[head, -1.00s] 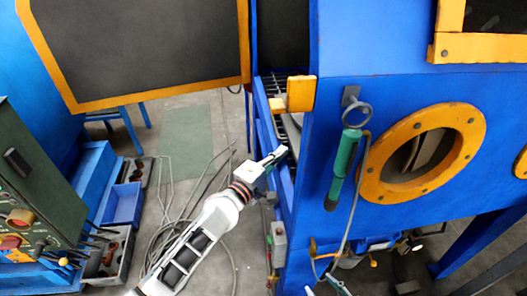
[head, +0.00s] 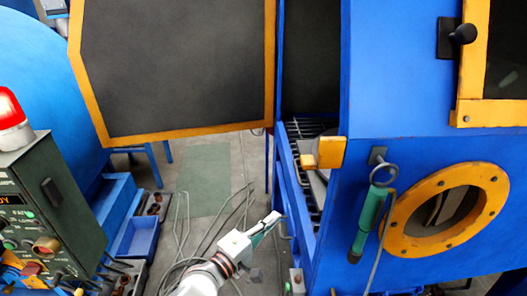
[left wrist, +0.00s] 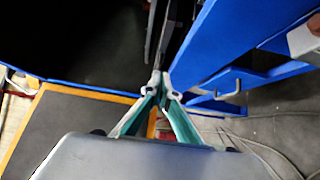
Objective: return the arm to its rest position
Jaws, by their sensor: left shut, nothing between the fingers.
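My left arm comes up from the bottom of the head view. Its gripper (head: 270,221) is shut and empty, in the air to the left of the blue blaster cabinet (head: 420,110), below the open doorway. In the left wrist view the green-padded fingers (left wrist: 161,84) meet at their tips with nothing between them. My right gripper does not show in either view now.
The open door (head: 180,65) with its orange frame hangs left of the cabinet. A green control box (head: 45,200) with a lit red lamp (head: 9,108) stands at the left. A green-handled tool (head: 368,220) hangs on the cabinet front. Cables (head: 205,235) lie on the floor.

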